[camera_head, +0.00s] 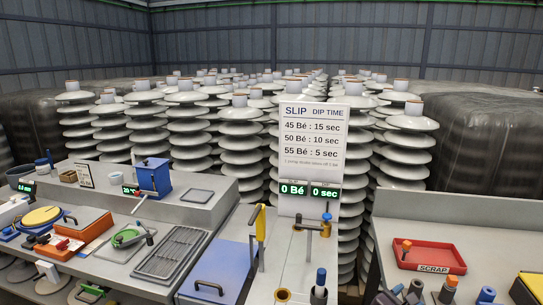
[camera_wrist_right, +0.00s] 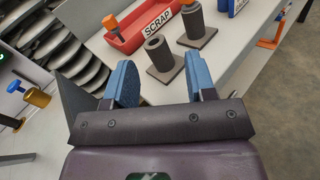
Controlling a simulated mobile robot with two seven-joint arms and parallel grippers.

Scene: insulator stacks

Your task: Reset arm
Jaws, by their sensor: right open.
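My right gripper (camera_wrist_right: 160,78) shows in the right wrist view. Its two blue fingers stand wide apart with nothing between them. Beyond the fingers are a grey table, a dark hollow cylinder on a square base (camera_wrist_right: 158,55) and a second one (camera_wrist_right: 194,25). Neither is held. No part of my arms can be made out in the head view, and my left gripper is in neither view.
A red scrap tray (camera_head: 429,257) holding an orange-topped piece stands on the right bench. A slip dip-time sign (camera_head: 312,145) reads 0 Bé and 0 sec. A blue lid (camera_head: 217,270) lies on the left bench. Stacked grey insulators (camera_head: 240,150) fill the back.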

